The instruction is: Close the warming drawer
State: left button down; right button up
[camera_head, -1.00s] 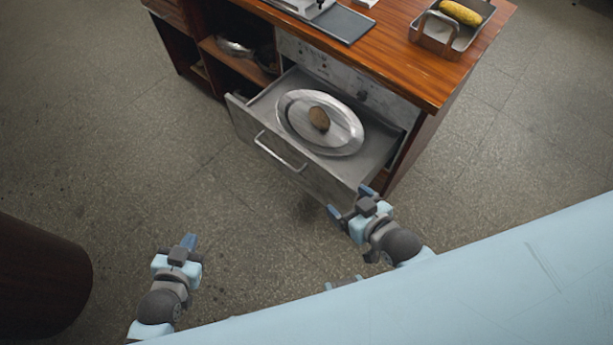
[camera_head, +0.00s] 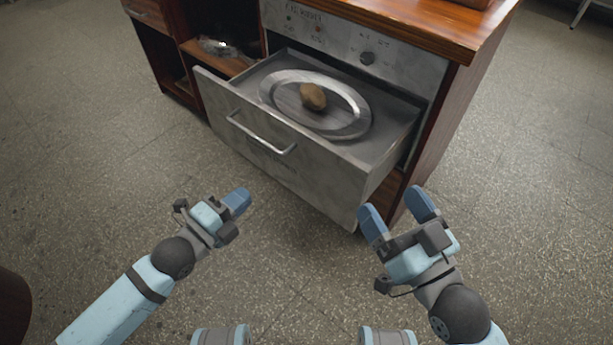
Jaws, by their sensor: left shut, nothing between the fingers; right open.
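The warming drawer (camera_head: 285,168) is pulled out from the cabinet, with its grey front and bar handle (camera_head: 260,135) facing me. Inside it lies an oval metal platter (camera_head: 347,124) with a brown, potato-like item (camera_head: 313,97) on it. My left gripper (camera_head: 241,198) is shut and empty, in front of the drawer and below its left half in the picture. My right gripper (camera_head: 396,212) is open and empty, near the drawer front's lower right corner. I cannot tell whether it touches the drawer; there seems to be a small gap.
The wooden counter (camera_head: 440,25) tops the cabinet above the drawer. Open shelves at the left hold a metal bowl (camera_head: 217,46). The speckled floor (camera_head: 530,200) is clear at right and left.

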pick_arm(q)
jog(key=b, duration=0.5)
send_near(296, 152)
jog(key=x, duration=0.7)
jog(key=shift+w+d, duration=0.15)
jog(key=shift+w, duration=0.1)
pick_arm(e)
notch_tip(296, 152, down, 7)
jog(key=g, duration=0.2)
jog(key=shift+a+r+n+g, duration=0.15)
jog(key=shift+a+n+g, duration=0.1)
jog(key=shift+n+g, duration=0.05)
